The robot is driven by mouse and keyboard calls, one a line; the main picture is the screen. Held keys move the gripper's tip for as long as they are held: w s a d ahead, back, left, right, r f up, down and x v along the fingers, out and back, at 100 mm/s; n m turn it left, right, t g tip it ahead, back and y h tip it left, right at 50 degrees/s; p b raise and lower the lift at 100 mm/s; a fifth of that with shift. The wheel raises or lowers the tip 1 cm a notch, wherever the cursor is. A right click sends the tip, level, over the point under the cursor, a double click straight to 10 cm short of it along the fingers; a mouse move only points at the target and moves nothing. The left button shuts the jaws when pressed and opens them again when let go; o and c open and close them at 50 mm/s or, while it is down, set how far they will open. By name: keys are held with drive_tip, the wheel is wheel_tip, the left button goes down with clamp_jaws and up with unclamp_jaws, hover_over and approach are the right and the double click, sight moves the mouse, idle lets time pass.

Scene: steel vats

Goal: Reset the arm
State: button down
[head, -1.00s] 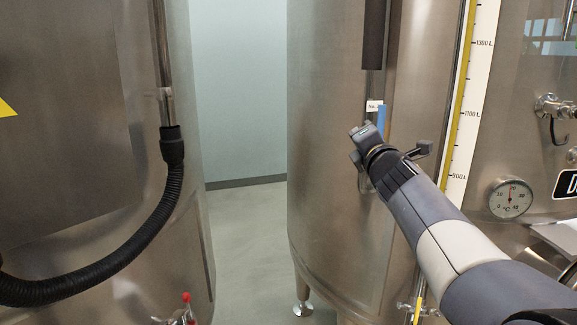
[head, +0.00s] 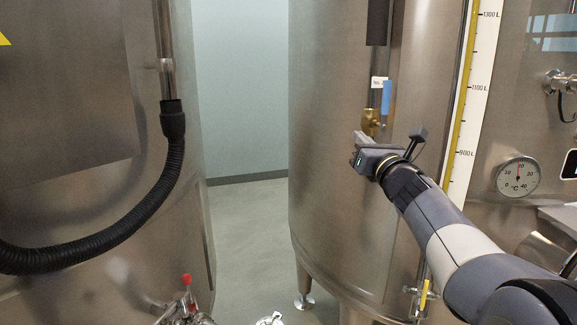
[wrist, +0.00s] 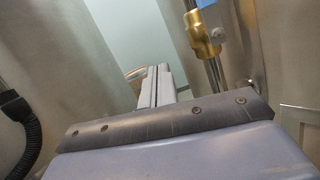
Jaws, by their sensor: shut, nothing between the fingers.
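My gripper (head: 360,146) is at the end of my arm, right of centre in the head view, in front of the right-hand steel vat (head: 330,120). Its fingers are together with nothing between them. In the wrist view the closed fingers (wrist: 157,86) point up and away. A brass valve (head: 371,123) with a blue handle (head: 387,98) is on the vat's pipe just above and behind the gripper. The brass valve body also shows in the wrist view (wrist: 203,34), to the right of the fingers and apart from them.
A left vat (head: 70,100) carries a black hose (head: 130,226). A red-knobbed fitting (head: 187,280) is low in front. A level scale (head: 476,90) and a dial thermometer (head: 518,176) are at the right. Clear floor (head: 245,230) lies between the vats.

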drive_tip(key=shift+d+f+n+y, duration=0.15)
drive_tip(key=shift+f+n+y, duration=0.15)
drive_tip(key=shift+f+n, duration=0.5)
drive_tip(key=shift+r, duration=0.3)
